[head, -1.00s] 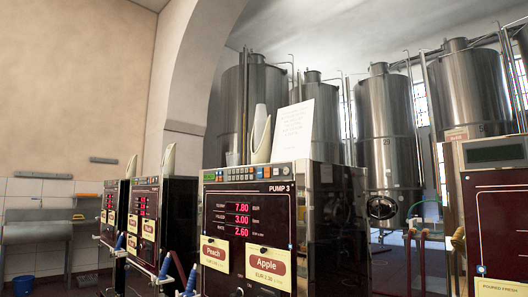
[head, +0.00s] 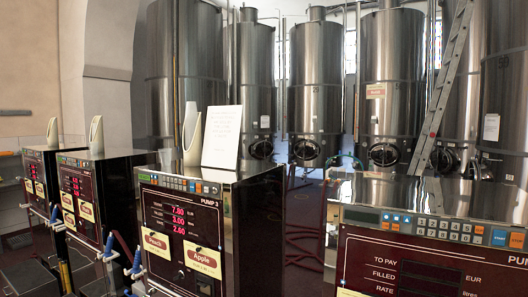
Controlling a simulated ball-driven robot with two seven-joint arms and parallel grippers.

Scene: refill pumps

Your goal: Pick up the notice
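The notice (head: 222,137) is a white sheet with faint lines of writing. It stands upright, leaning slightly, on top of the dark pump marked PUMP 3 (head: 211,220). The writing is too small to read. Neither of my grippers shows in the head view.
Another pump (head: 420,250) with a keypad and shiny top stands close at the right. More pumps (head: 90,190) stand at the left. Large steel tanks (head: 315,80) and a ladder (head: 447,85) are behind. A floor gap (head: 303,235) lies between the two nearer pumps.

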